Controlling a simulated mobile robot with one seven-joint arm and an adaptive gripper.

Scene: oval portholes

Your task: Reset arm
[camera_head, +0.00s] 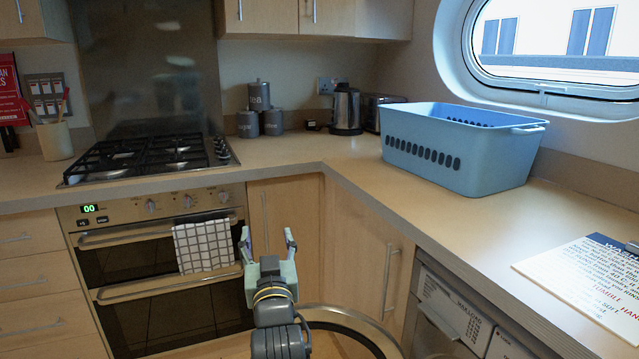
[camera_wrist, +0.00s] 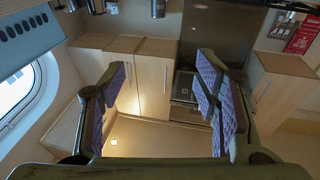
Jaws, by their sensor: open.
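My gripper (camera_head: 267,240) is in the lower middle of the head view, raised in front of the corner cabinets and to the right of the oven. Its two fingers point up and stand wide apart, with nothing between them. In the wrist view my gripper (camera_wrist: 165,95) shows its two padded fingers, one at the left and one at the right, open and empty. My arm reaches up from the bottom edge of the head view.
A blue basket (camera_head: 465,148) stands on the right counter below the oval window. A printed sign (camera_head: 590,275) lies nearer. A kettle (camera_head: 346,110) and canisters (camera_head: 262,122) stand in the corner. The oven (camera_head: 160,265) has a checked towel (camera_head: 205,243). An open round door (camera_head: 350,318) lies near my arm.

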